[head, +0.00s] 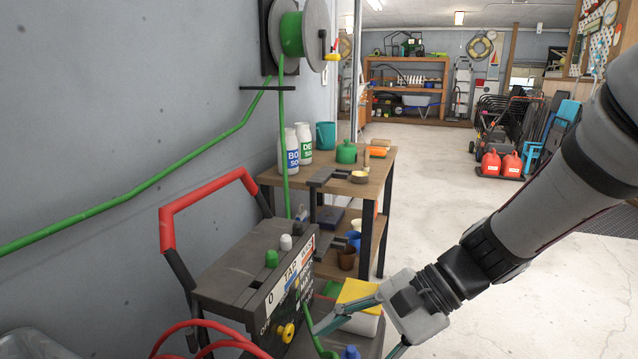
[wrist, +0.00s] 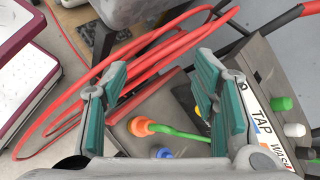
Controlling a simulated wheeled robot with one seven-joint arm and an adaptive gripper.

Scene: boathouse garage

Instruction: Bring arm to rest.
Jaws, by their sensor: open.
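My arm reaches in from the right in the head view. My gripper (head: 362,331) points down and to the left, low beside the dark tap-and-wash machine (head: 250,290) with the red handle. The machine's labelled panel (wrist: 262,115) is to the right of the fingers. The tip of one finger in the head view is partly cut off by the lower edge.
A wooden table (head: 373,190) with bottles and a green pot (head: 346,152) stands behind the machine. A yellow-topped container (head: 358,292) is close to my gripper. A green hose (head: 140,190) runs along the wall. The concrete floor (head: 440,190) is clear in the middle.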

